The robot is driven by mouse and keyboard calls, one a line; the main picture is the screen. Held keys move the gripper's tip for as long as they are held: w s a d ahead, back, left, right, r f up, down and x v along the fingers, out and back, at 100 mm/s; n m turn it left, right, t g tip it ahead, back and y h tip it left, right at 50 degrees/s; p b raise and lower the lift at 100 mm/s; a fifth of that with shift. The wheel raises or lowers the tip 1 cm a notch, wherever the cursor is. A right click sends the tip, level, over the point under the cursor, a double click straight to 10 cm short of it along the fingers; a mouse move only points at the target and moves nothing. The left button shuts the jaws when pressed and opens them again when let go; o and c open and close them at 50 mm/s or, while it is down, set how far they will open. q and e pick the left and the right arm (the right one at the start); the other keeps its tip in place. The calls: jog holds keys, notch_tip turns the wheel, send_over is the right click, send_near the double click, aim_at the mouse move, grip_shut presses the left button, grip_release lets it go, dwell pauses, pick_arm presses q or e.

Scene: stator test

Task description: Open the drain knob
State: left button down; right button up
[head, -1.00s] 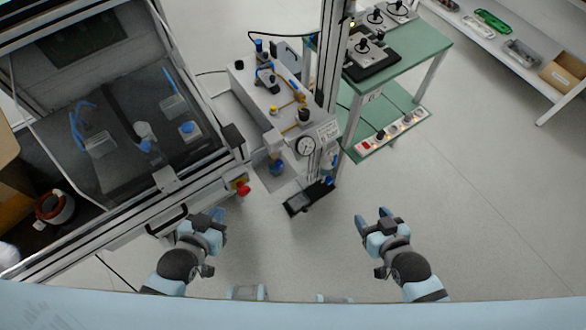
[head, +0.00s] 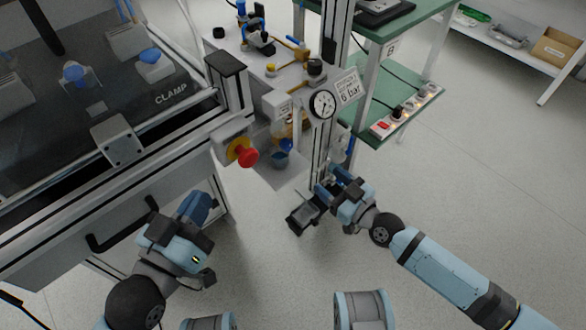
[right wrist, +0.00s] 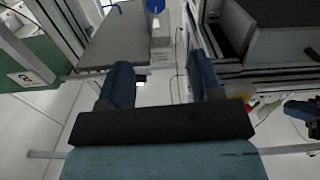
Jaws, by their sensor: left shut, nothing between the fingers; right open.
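I cannot clearly make out the drain knob in either view. A gauge (head: 322,104) with a "6 bar" tag is on the upright post, with small blue parts (head: 350,150) below it at the post's right. My right gripper (head: 332,182) is at the lower part of this post, below the gauge, and covers part of it. In the right wrist view its two blue fingers (right wrist: 161,78) are apart with nothing between them. Beyond them is a blue-topped clear part (right wrist: 155,6). My left gripper (head: 197,207) is shut and empty in front of the cabinet at left.
A red emergency button (head: 246,156) sticks out at the cabinet corner. A black handle (head: 120,230) is on the cabinet front. The green bench (head: 405,100) stands behind right. The floor at right is clear.

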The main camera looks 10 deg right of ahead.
aim_at(290, 148)
jog(key=x, duration=0.4)
jog(key=b+x, duration=0.1)
jog(key=x, duration=0.4)
jog(key=b+x, duration=0.1)
jog(key=x, duration=0.4)
jog(key=shift+w+d+f, duration=0.15)
jog(key=shift+w+f, duration=0.15)
jog(key=shift+f, duration=0.1)
pick_arm(q)
jog(key=f, duration=0.1)
jog(key=f+g, duration=0.1)
jog(key=f, duration=0.1)
jog(key=shift+s+d+f, duration=0.1)
jog(key=shift+d+f, duration=0.05)
jog(key=shift+d, duration=0.05)
